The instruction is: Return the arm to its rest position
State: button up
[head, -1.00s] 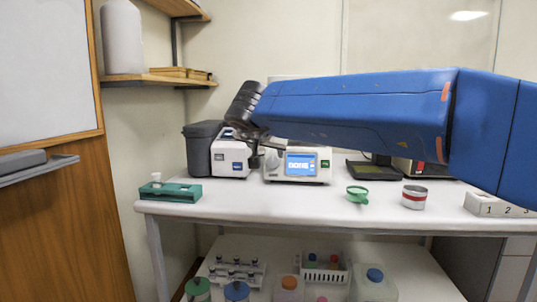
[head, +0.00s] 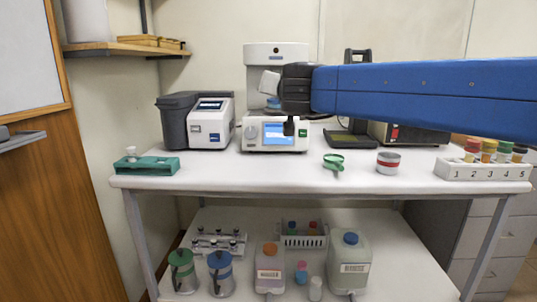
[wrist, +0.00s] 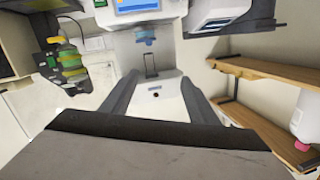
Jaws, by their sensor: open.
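My blue arm (head: 420,92) reaches in from the right in the head view, nearly level above the bench. Its dark wrist end hangs in front of the white tester with the blue screen (head: 277,132). In the wrist view, the two grey fingers of my gripper (wrist: 157,85) are spread apart. I see nothing held between them. In the head view the fingers are mostly hidden or too small to make out.
The white bench (head: 240,177) carries a green rack (head: 146,166), a grey and white device (head: 208,125), a green funnel (head: 334,161), a red-banded tin (head: 388,162) and a numbered sample holder (head: 485,172). Jugs and bottles stand on the lower shelf. A wooden shelf (head: 120,49) is upper left.

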jog(key=s+d+f+g+h, duration=0.1)
jog(key=s+d+f+g, duration=0.3)
jog(key=s+d+f, duration=0.5)
jog(key=s+d+f+n+g, duration=0.1)
jog(key=s+d+f+g, duration=0.3)
jog(key=s+d+f, duration=0.5)
jog(key=s+d+f+g+h, duration=0.1)
jog(key=s+d+f+g, duration=0.3)
jog(key=s+f, duration=1.4)
jog(key=d+f, duration=0.3)
jog(key=d, duration=0.1)
jog(key=shift+s+d+f+h, duration=0.3)
jog(key=shift+s+d+f, duration=0.05)
jog(key=shift+d+f, duration=0.05)
